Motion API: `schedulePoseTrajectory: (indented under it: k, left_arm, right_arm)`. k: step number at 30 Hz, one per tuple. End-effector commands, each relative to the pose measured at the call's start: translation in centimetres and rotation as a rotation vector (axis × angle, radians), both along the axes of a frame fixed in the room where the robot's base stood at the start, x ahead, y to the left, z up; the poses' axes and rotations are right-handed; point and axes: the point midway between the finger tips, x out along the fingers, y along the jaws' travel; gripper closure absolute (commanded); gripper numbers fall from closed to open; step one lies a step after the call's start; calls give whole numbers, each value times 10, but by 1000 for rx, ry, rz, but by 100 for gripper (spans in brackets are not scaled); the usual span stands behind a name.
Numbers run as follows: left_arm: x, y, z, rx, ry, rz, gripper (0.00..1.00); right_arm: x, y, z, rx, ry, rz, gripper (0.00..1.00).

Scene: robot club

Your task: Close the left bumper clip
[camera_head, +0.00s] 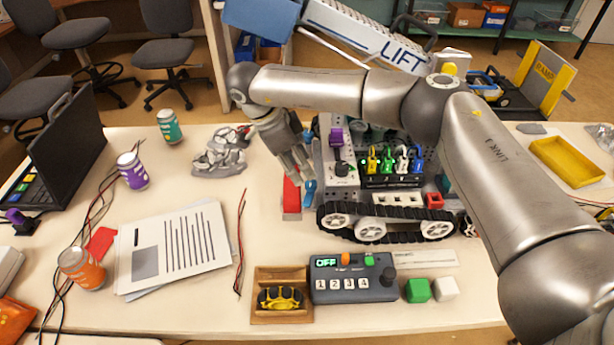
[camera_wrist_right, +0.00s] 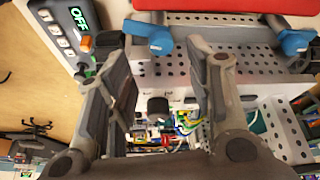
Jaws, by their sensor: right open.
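A red bumper (camera_head: 291,196) sits at the left end of the tracked robot (camera_head: 385,205). It also shows along the top of the right wrist view (camera_wrist_right: 220,6). Two blue clips flank it there: one at the left (camera_wrist_right: 148,36) and one at the right (camera_wrist_right: 292,38). Both levers stick out from the grey perforated plate. In the head view the near blue clip (camera_head: 309,190) is just right of the bumper. My right gripper (camera_head: 299,172) is open and empty, pointing down above the bumper end. Its fingers sit below the clips in the wrist view, apart from them. My left gripper is out of view.
A control box (camera_head: 352,278) reading OFF stands in front of the tracked robot. A wooden tray (camera_head: 262,316) with a yellow-black part and green (camera_head: 418,290) and white cubes are beside it. Papers (camera_head: 175,248), cans and a laptop (camera_head: 60,150) lie at the left.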

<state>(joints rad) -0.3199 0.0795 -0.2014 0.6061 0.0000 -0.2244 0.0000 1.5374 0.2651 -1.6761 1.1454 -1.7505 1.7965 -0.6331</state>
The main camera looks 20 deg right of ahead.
Motion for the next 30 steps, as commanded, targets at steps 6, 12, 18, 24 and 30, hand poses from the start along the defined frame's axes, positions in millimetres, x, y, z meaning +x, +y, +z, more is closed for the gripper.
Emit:
schedulePoseTrajectory:
  k: [6,12,18,24,30]
  left_arm:
    - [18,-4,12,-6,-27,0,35]
    - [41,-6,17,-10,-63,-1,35]
    - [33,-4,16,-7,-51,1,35]
    - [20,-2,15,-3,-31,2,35]
    - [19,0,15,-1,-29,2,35]
  right_arm:
    - [-3,-15,-35,-1,2,-1,52]
    - [-4,-22,-53,0,1,-1,52]
    - [-4,-23,-56,0,0,-1,52]
    - [-4,-23,-56,0,0,-1,62]
    - [-4,-23,-56,0,0,-1,88]
